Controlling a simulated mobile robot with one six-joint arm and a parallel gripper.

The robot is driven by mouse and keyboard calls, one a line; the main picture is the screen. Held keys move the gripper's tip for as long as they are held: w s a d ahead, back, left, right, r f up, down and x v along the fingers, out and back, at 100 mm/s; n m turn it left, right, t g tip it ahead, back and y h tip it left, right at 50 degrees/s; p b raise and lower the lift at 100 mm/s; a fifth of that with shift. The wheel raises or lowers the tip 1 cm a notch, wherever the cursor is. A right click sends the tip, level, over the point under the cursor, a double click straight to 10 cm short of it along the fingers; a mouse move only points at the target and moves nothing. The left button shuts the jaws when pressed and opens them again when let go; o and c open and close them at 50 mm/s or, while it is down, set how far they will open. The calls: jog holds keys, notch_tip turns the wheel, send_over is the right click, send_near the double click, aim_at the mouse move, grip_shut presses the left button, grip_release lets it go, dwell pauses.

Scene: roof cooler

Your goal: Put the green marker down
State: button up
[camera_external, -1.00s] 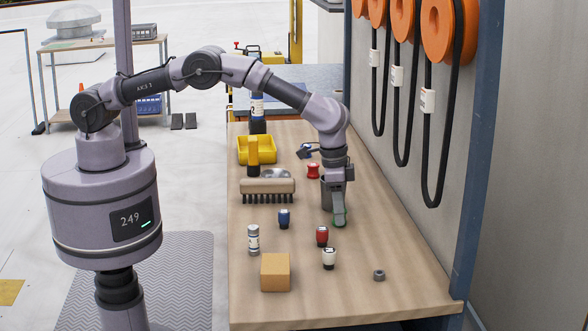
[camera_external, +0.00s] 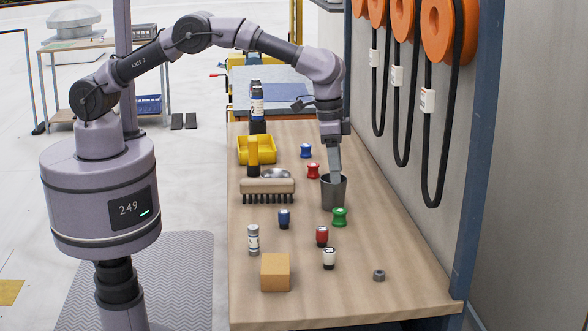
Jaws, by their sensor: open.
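The green marker (camera_external: 339,217), a small waisted piece, stands upright on the wooden table just in front of a dark grey cup (camera_external: 334,194). My gripper (camera_external: 333,176) is above and behind the green marker, apart from it. It points down at the cup's rim, and in this view its fingertips overlap the cup's back edge. I cannot tell whether they are over the cup or behind it. The jaws are open and nothing shows between them.
Several small pieces stand around: red (camera_external: 313,171), blue (camera_external: 306,151), dark blue (camera_external: 284,219), dark red (camera_external: 322,236) and white (camera_external: 329,258). A brush (camera_external: 267,187), yellow bin (camera_external: 256,150), cardboard box (camera_external: 275,272) and nut (camera_external: 379,275) also stand there. The right front is mostly clear.

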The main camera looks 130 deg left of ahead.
jog(key=s+d+r+m+t+y, duration=0.1)
jog(key=s+d+r+m, duration=0.2)
jog(key=s+d+r, duration=0.65)
jog(key=s+d+r+m+t, duration=0.1)
jog(key=s+d+r+m, duration=0.35)
jog(key=d+r, duration=0.75)
jog(key=s+d+f+m+t, duration=0.1)
jog(key=s+d+m, duration=0.15)
jog(key=s, duration=0.75)
jog(key=s+d+f+m+t, duration=0.1)
jog(key=s+d+t, duration=0.15)
jog(key=s, duration=0.75)
notch_tip(320, 180, down, 6)
jog(key=b, duration=0.5)
jog(key=shift+g, duration=0.45)
